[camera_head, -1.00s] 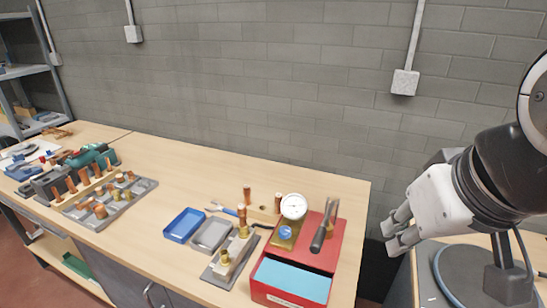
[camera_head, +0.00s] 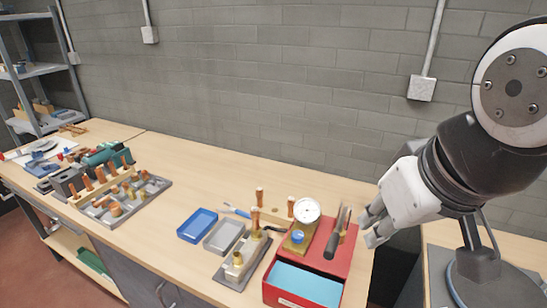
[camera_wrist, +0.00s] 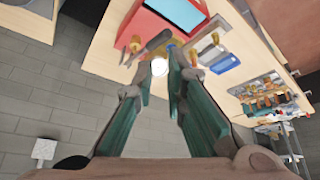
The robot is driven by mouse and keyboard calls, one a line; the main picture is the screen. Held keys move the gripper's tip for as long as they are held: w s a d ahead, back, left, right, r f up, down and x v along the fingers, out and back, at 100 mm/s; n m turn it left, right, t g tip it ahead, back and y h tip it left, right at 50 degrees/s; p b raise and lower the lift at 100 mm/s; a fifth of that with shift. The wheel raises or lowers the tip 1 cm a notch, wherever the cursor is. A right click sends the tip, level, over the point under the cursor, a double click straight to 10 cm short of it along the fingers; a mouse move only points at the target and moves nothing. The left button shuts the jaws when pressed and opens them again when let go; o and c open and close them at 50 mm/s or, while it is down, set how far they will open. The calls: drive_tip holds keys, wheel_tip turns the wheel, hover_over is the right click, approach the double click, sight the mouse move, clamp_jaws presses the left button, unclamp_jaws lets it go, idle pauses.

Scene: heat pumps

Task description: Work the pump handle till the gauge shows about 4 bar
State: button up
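The pump is a red box (camera_head: 346,258) at the right end of the bench, with an open light-blue compartment in front. A round white gauge (camera_head: 306,209) stands on a brass block on it; its needle is too small to read. The pump handle (camera_head: 333,245), a dark grip on a metal lever, slants up at the box's right side. My gripper (camera_head: 371,226) is open and empty, right of the handle and apart from it. In the wrist view, my gripper's fingers (camera_wrist: 154,80) are spread, with the gauge (camera_wrist: 159,67) and handle (camera_wrist: 156,42) beyond them.
A blue tray (camera_head: 197,226), a grey tray (camera_head: 224,236) and a plate with brass fittings (camera_head: 238,260) lie left of the pump. Copper pipe pieces (camera_head: 259,197) stand behind. A rack of fittings (camera_head: 122,202) is farther left.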

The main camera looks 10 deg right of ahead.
drive_tip(key=w+n+g, duration=0.1)
drive_tip(key=w+n, duration=0.2)
drive_tip(key=n, duration=0.3)
drive_tip(key=n+g+p, duration=0.3)
drive_tip(key=n+g, duration=0.2)
drive_tip(key=n, duration=1.7)
hover_over(333, 243)
wheel_tip(333, 243, down, 11)
drive_tip(key=shift+s+a+f, duration=0.1)
drive_tip(key=shift+f+n+b, duration=0.3)
drive_tip(key=shift+f+n, duration=0.1)
drive_tip(key=shift+f, duration=0.1)
drive_tip(key=shift+f+b, duration=0.75)
drive_tip(key=shift+f, duration=1.15)
